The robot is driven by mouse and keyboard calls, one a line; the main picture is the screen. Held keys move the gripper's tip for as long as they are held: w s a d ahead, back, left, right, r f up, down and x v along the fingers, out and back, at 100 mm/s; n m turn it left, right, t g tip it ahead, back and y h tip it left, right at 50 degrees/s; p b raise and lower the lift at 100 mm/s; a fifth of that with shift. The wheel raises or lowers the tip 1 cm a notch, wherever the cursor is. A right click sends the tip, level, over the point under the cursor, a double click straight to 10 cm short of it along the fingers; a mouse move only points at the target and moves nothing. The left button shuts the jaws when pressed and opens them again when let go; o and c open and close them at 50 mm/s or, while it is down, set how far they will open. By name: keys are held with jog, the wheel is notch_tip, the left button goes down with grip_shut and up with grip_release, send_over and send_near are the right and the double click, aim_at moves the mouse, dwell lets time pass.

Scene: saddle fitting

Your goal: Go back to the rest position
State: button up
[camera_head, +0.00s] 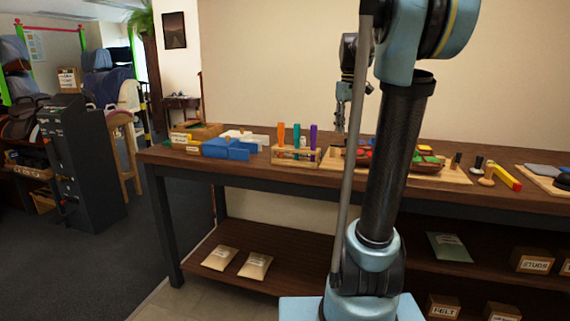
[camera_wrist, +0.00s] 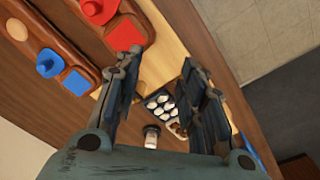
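My gripper (camera_head: 342,115) hangs fingers-down above the back of the workbench (camera_head: 450,196), left of my upright arm link in the head view. In the wrist view my gripper (camera_wrist: 165,95) has its two fingers spread apart with a clear gap and nothing held between them. Below the fingers in the wrist view are the bench top and a dark tray (camera_wrist: 161,103) with several pale round pieces. My arm column hides part of the bench middle in the head view.
A yellow and red tool (camera_head: 505,177) lies to the right. Packets (camera_head: 255,266) lie on the lower shelf. Open floor is at left.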

jog(key=s+a+f+m, duration=0.2)
jog(key=s+f, duration=1.1)
jog(key=s, duration=0.1)
jog(key=s+a+f+m+t, duration=0.1)
jog(key=s+a+f+m, duration=0.1)
jog(key=s+f, duration=1.2)
jog(key=shift+a+f+t, duration=0.2)
jog(key=shift+t, duration=0.1)
jog(key=shift+c, duration=0.2)
jog(key=shift+c, duration=0.2)
